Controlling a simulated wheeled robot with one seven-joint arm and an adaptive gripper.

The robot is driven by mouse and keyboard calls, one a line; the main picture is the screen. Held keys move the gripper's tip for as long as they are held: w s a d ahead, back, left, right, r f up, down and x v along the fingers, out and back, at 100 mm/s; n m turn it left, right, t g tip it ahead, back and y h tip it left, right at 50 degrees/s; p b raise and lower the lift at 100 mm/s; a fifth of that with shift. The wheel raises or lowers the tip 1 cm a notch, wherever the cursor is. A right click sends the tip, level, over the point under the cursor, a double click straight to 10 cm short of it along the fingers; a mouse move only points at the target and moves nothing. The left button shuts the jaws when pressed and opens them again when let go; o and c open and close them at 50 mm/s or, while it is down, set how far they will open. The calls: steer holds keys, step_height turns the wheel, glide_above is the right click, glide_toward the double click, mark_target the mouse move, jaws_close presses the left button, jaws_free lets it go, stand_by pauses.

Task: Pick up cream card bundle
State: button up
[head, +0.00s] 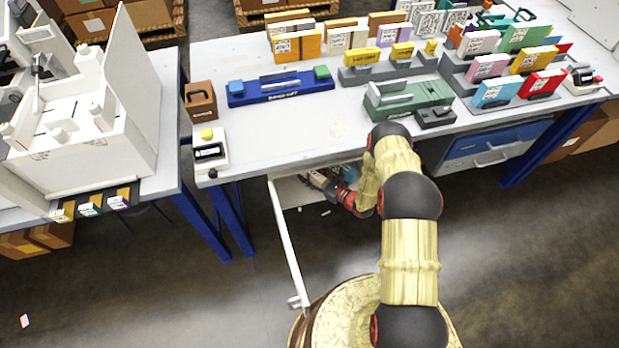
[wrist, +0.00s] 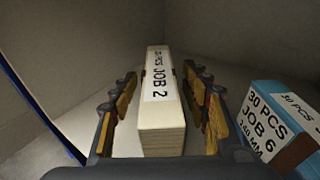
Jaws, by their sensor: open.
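The cream card bundle (wrist: 162,125) lies lengthwise in the wrist view, with a white label reading "30 PCS JOB 2" along its top. My gripper (wrist: 160,76) is open, with one finger on each side of the bundle. Narrow gaps show beside it, so the fingers do not appear closed on it. In the head view my arm reaches down under the front edge of the table, into an open compartment. My gripper there is mostly hidden, and I cannot make out the cream bundle in that view.
A blue bundle (wrist: 275,125) labelled "JOB 6" lies close right of my gripper. Pale walls enclose the space. A long white panel (head: 284,240) stands out from the compartment, left of my arm. The table (head: 270,145) overhangs it, bearing blue and green holders.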

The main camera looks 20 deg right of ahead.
steer(key=shift+c, duration=0.9)
jaws_close()
